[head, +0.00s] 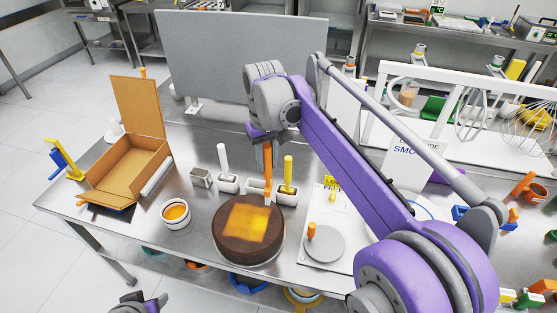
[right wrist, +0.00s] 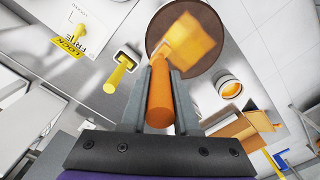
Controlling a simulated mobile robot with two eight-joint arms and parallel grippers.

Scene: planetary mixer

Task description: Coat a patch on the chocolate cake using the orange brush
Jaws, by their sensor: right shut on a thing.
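The round chocolate cake (head: 232,248) sits near the table's front edge with a glossy orange patch (head: 245,222) on top. It also shows in the right wrist view (right wrist: 157,28). My right gripper (head: 267,141) is shut on the upright orange brush (head: 267,165). The brush handle runs between its fingers in the right wrist view (right wrist: 160,100). The brush's lower end is by the cake's far edge; I cannot tell if it touches. A white bowl of orange glaze (head: 175,213) stands left of the cake. My left gripper (head: 138,301) shows only partly at the bottom edge.
A white brush (head: 223,160) and a yellow brush (head: 288,170) stand in white holders behind the cake. An open cardboard box (head: 128,165) is at left. A grey disc (head: 322,244) lies on a white board at right. A grey panel (head: 240,58) stands behind.

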